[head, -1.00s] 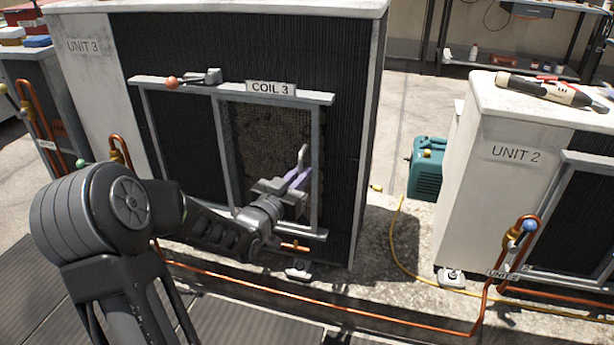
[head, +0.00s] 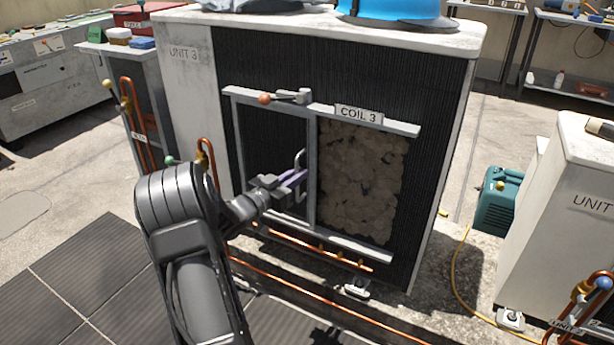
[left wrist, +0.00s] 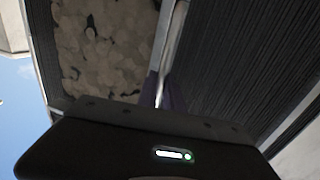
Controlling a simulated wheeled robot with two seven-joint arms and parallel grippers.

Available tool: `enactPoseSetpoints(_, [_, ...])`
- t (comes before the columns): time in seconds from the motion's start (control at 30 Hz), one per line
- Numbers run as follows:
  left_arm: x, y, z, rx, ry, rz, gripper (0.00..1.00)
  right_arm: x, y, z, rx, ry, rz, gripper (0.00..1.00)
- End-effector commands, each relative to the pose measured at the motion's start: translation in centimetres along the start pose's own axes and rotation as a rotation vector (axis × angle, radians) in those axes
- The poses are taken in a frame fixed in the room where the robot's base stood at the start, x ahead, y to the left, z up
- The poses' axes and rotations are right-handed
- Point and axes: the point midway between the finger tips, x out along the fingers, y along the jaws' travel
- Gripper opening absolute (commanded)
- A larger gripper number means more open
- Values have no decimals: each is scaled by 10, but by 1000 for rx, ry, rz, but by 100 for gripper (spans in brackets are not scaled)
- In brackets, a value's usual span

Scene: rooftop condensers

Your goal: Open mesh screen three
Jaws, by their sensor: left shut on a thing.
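Unit 3 (head: 183,85) has a framed opening with a "COIL 3" label (head: 358,114) on its top rail. The mesh screen (head: 262,140) stands at the left side of the frame. The right side is uncovered and shows a coil clogged with tan clumps (head: 360,180). My left gripper (head: 291,179) is shut on the screen's upright metal handle (head: 299,160). In the left wrist view the handle (left wrist: 170,45) runs down to the fingers, with clumps (left wrist: 105,45) beside it. My right gripper does not show.
A lever with an orange knob (head: 266,98) sits on the top rail. Copper pipes (head: 320,250) run below the frame. A blue hard hat (head: 395,10) is on top of the unit. A teal machine (head: 497,205) stands to the right.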

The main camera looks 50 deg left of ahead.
Motion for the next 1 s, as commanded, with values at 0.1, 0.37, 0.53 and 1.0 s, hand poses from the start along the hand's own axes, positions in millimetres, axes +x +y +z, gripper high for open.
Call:
enactPoseSetpoints(0.1, [0,-1,1,-1,-1,0,0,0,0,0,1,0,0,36])
enactPoseSetpoints(0.37, [0,-1,1,-1,-1,0,13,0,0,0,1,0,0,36])
enactPoseSetpoints(0.53, [0,0,1,-1,-1,0,27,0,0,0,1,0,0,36])
enactPoseSetpoints(1.0, [-9,-1,0,0,-2,0,32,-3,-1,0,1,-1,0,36])
